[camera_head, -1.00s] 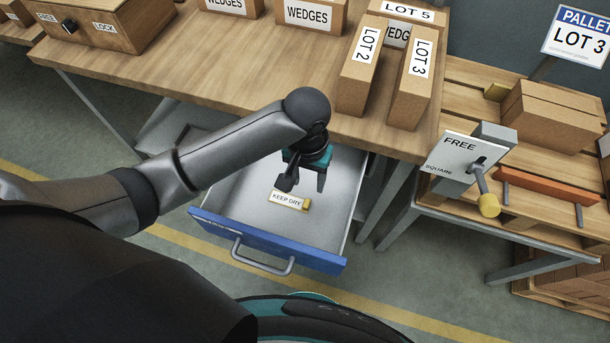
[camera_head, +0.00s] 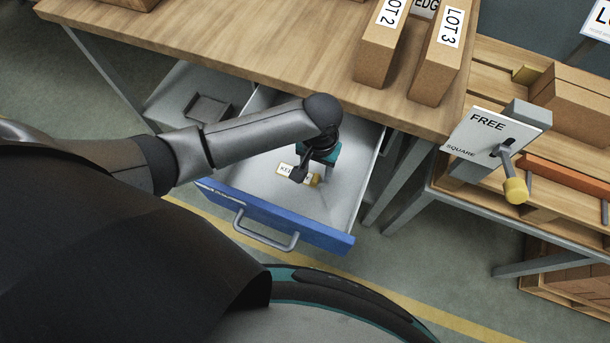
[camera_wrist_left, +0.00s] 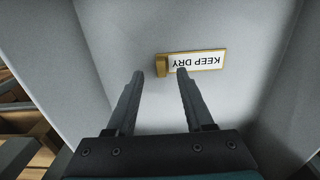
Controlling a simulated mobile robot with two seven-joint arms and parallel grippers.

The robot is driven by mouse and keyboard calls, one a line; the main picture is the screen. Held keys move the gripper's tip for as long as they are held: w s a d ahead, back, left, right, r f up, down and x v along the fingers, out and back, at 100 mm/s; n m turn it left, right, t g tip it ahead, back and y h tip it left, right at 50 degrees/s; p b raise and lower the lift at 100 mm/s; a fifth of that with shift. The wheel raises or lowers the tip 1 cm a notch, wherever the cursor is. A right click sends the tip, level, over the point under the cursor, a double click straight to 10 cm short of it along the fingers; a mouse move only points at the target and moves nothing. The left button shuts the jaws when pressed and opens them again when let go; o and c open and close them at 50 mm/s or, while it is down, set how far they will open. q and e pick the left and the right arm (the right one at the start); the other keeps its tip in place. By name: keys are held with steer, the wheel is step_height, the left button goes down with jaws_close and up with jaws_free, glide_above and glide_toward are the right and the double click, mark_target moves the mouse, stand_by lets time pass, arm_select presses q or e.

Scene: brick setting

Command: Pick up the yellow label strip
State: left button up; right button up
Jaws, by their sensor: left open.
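The yellow label strip (camera_wrist_left: 197,61) lies flat on the floor of the open drawer. It has a white face reading KEEP DRY, upside down in the left wrist view, and a raised yellow block at one end. In the head view the strip (camera_head: 285,168) is partly hidden behind my left gripper (camera_head: 306,177). In the left wrist view my left gripper (camera_wrist_left: 160,72) is open and empty. Its fingertips are just short of the strip, near the block end; I cannot tell the height gap. My right gripper is not in view.
The drawer has a blue front (camera_head: 275,215) with a grey handle, and grey walls stand around the gripper. The wooden table top (camera_head: 240,45) overhangs the drawer's back. Brown LOT boxes (camera_head: 440,60) stand on its edge. A FREE/SQUARE panel with a lever (camera_head: 510,170) is at right.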

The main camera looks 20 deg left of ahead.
mark_target(315, 180)
arm_select(q)
step_height(315, 180, down, 4)
steer(key=shift+s+a+f+b, duration=0.1)
steer(key=shift+b, duration=0.7)
steer(key=shift+c, duration=0.2)
jaws_close()
